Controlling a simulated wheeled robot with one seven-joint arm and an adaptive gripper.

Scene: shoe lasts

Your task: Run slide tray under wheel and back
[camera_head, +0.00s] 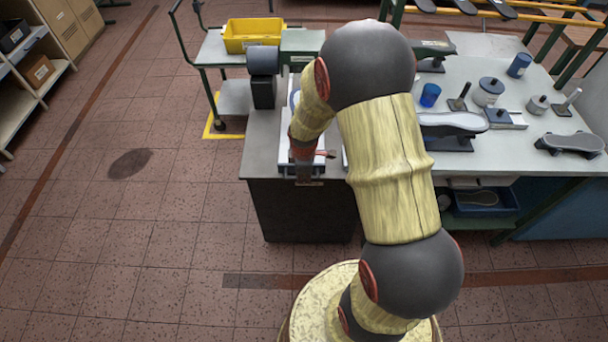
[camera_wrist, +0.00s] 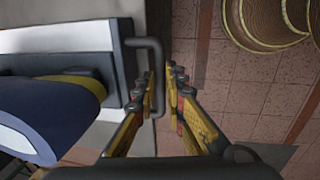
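The slide tray (camera_head: 284,148) is a pale plate on the dark-fronted bench, largely behind my arm in the head view. In the wrist view the tray (camera_wrist: 98,38) has a dark U-shaped handle (camera_wrist: 159,58) at its edge. My gripper (camera_wrist: 162,82) has its yellow and black fingers on either side of the handle bar, with a visible gap at the right finger; firm contact does not show. In the head view the gripper (camera_head: 304,172) is at the tray's front end. A rounded blue object lies over the tray. A grey cylinder, possibly the wheel (camera_head: 263,60), sits on a dark block behind the tray.
A yellow bin (camera_head: 252,34) stands on a green-framed cart behind. The right-hand table (camera_head: 470,75) holds shoe lasts (camera_head: 570,144), a blue cup (camera_head: 430,95) and several small tools. The floor left of the bench is clear.

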